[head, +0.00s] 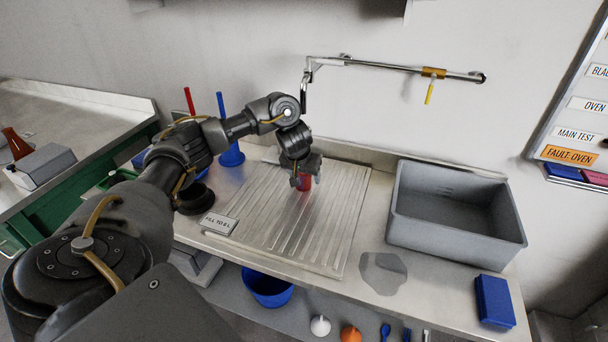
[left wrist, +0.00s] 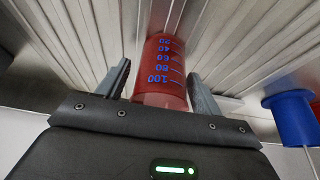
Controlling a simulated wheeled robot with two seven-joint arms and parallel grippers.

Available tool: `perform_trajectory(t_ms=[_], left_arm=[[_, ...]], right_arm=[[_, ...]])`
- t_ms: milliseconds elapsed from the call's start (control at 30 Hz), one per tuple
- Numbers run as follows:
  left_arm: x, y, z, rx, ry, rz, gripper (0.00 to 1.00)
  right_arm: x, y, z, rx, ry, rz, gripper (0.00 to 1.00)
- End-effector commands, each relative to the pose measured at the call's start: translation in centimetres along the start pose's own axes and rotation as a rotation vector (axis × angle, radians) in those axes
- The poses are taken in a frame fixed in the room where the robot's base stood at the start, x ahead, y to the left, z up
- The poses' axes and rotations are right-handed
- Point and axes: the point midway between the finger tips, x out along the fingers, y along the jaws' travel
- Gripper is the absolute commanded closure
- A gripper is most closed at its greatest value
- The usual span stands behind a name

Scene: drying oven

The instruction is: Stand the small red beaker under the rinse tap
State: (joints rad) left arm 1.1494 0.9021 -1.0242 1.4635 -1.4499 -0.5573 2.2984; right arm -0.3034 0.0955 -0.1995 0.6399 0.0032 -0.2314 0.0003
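The small red beaker (head: 304,184) stands on the ribbed steel drainboard (head: 258,215), below the tap's spout in the head view. In the left wrist view the beaker (left wrist: 162,72) shows blue volume marks. My left gripper (head: 303,176) reaches down to it. Its two fingers (left wrist: 162,85) are on either side of the beaker, with a visible gap at the left one and a narrow gap at the right, so it looks open. The rinse tap (head: 304,92) hangs from a wall pipe with a yellow lever (head: 429,92). My right gripper is out of view.
A grey basin (head: 455,212) stands right of the drainboard. A blue-based stand (head: 231,155) is behind it at left, and a label sign (head: 218,223) lies at its front left. A blue box (head: 494,301) sits at the right front edge. The drainboard's front is clear.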

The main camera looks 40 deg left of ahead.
Motion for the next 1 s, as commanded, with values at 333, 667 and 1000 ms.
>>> perform_trajectory(t_ms=[333,667,1000], left_arm=[[-0.8,0.0,-0.3,0.001,0.003,0.001,0.34],[-7.6,0.0,-0.6,0.003,0.006,0.0,0.34],[-12.0,0.0,-0.2,0.001,0.001,0.0,0.34]], right_arm=[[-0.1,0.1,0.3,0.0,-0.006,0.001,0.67],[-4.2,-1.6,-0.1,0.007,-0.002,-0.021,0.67],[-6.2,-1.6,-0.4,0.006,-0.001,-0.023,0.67]])
